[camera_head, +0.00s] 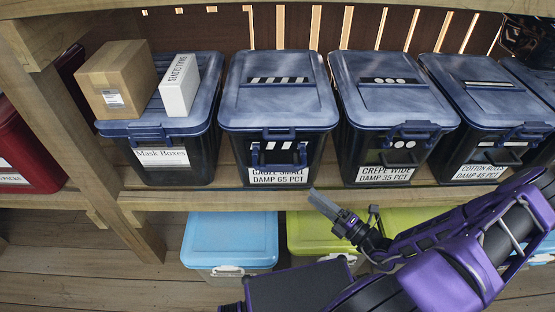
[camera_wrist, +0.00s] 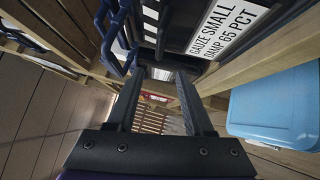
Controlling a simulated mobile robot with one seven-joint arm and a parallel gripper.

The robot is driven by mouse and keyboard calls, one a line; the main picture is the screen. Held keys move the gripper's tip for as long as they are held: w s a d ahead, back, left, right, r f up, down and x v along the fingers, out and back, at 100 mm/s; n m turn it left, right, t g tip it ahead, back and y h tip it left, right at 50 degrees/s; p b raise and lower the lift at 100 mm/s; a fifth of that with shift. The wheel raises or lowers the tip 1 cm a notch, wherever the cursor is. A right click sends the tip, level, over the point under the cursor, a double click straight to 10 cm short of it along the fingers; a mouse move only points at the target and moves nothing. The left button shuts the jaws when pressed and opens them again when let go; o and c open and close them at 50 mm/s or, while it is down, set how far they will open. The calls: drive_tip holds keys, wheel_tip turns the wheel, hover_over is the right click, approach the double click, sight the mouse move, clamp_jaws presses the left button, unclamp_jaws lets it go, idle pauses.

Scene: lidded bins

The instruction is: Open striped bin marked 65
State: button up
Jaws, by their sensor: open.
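The striped bin marked 65 (camera_head: 232,150) stands on the wooden shelf, dark with a blue lid (camera_head: 278,100) that is shut. Its lid carries a black-and-white striped patch (camera_head: 278,80), and its front has a blue latch (camera_head: 279,134). Its label (camera_head: 279,178) reads "Gauze Small Damp 65 pct". In the wrist view the label (camera_wrist: 228,28) is at the top right and blue latch parts (camera_wrist: 108,40) are at the top left. My gripper (camera_head: 345,205) is open and empty, below and right of this bin, near the shelf's front edge. In the wrist view my gripper (camera_wrist: 160,75) shows both fingers apart.
A similar bin marked 35 (camera_head: 341,140) with dots stands close on the right, with more bins beyond. A bin (camera_head: 135,172) on the left carries a cardboard box (camera_head: 112,80) and a white box (camera_head: 180,85). Blue (camera_head: 230,235) and green (camera_head: 315,230) bins sit below the shelf.

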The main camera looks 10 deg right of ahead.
drive_tip(key=x, duration=1.7)
drive_tip(key=shift+w, duration=0.3)
drive_tip(key=shift+d+r, duration=0.1)
drive_tip(key=shift+d, duration=0.05)
clamp_jaws()
drive_tip(key=shift+r, duration=0.2)
idle(0.3)
